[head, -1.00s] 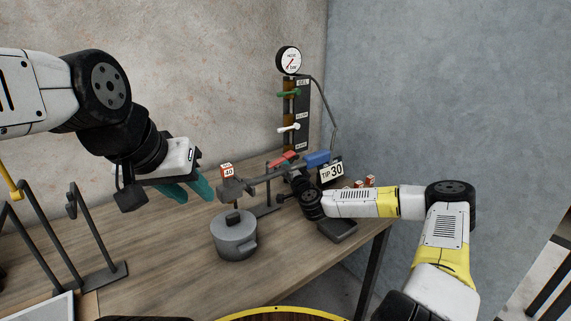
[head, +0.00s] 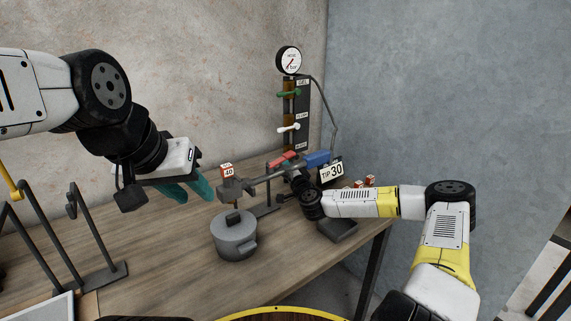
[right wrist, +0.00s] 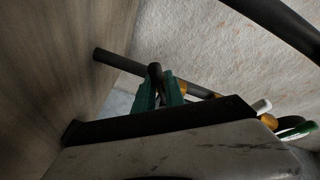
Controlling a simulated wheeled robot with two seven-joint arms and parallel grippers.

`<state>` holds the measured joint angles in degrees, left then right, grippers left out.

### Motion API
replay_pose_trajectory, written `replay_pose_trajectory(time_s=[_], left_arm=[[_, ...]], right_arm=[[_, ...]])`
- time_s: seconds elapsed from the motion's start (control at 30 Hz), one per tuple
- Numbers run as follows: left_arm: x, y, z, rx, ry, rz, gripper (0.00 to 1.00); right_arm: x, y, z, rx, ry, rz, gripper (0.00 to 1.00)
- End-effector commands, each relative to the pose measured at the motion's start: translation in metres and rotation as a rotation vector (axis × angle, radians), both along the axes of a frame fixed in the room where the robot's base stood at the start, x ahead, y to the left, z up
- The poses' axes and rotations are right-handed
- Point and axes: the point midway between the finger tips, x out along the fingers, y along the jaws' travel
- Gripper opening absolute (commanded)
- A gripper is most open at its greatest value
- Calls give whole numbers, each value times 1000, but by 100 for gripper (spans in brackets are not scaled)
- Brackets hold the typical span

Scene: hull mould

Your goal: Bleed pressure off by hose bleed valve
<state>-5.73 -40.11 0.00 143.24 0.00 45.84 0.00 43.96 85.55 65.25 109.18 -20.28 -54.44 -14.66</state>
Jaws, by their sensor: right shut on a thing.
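A valve board stands at the back of the bench against the wall. It carries a round gauge (head: 289,60), a green lever (head: 289,93) and a white lever (head: 289,128); its lowest part is hidden behind other things. In the right wrist view, the green fingers of my right gripper (right wrist: 158,90) are shut on a dark handle (right wrist: 154,70) beside a dark pipe (right wrist: 120,63) with brass-coloured parts. In the head view these fingers are hidden behind my wrist. My left gripper (head: 188,190), with teal fingers apart, hangs empty above the bench at left.
A grey lidded pot (head: 235,240) stands at the front of the bench (head: 160,270). A dark grey stand (head: 266,210), a TIP 30 sign (head: 331,170), a red piece (head: 281,160) and a blue piece (head: 317,158) crowd the right. A dark rack (head: 85,280) stands at left.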

Motion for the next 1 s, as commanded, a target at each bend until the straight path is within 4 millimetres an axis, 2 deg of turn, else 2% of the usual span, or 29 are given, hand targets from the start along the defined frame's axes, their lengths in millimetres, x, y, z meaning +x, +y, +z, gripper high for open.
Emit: replay_pose_trajectory(time_s=[0.47,0.8,1.0], left_arm=[[0,0,0,0,0,0,36],[0,0,0,0,0,0,36],[0,0,0,0,0,0,36]], right_arm=[[0,0,-1,-5,-2,-1,0],[5,-7,-10,-254,-166,0,0],[6,-10,-13,-313,-206,0,0]])
